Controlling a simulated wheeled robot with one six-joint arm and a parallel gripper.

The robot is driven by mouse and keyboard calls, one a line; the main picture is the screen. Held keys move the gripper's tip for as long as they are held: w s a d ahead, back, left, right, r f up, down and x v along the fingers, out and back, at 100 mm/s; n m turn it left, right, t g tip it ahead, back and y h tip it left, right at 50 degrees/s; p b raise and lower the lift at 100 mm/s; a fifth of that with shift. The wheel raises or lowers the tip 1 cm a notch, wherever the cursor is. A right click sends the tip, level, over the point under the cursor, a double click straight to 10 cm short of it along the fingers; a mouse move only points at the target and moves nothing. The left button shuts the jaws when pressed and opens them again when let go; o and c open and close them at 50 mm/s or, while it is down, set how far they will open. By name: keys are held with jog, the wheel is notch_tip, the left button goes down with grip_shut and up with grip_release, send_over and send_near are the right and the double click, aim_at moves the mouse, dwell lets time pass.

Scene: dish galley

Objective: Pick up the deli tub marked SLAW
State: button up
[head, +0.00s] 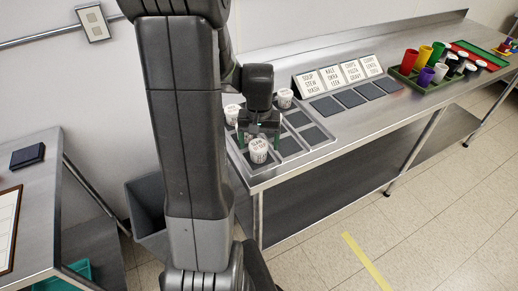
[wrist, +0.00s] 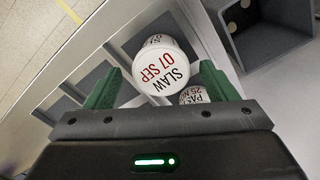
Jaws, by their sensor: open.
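The deli tub marked SLAW (wrist: 165,68) is white, with red and black print reading SLAW 07 SEP on its lid in the wrist view. In the head view the tub (head: 259,151) stands at the near edge of the sectioned tray (head: 318,154). My gripper (wrist: 160,85) is open, with one green finger on each side of the tub in the wrist view. I cannot tell whether the fingers touch it. In the head view my gripper (head: 259,140) is over this tub, pointing down. The lower part of the tub is hidden.
A second tub marked PAS (wrist: 193,95) is close by, partly behind the right finger. Other white tubs (head: 285,98) stand in the tray's far compartments. Label cards (head: 342,76) and a green tray of coloured cups (head: 406,80) are farther along the steel counter. A grey bin (head: 146,205) is left.

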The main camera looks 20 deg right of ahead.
jog(key=shift+s+a+f, duration=0.1)
jog(key=shift+a+f, duration=0.05)
jog(key=shift+f, duration=0.55)
jog(key=shift+c, duration=0.5)
jog(key=c, duration=1)
jog(key=shift+r, duration=0.1)
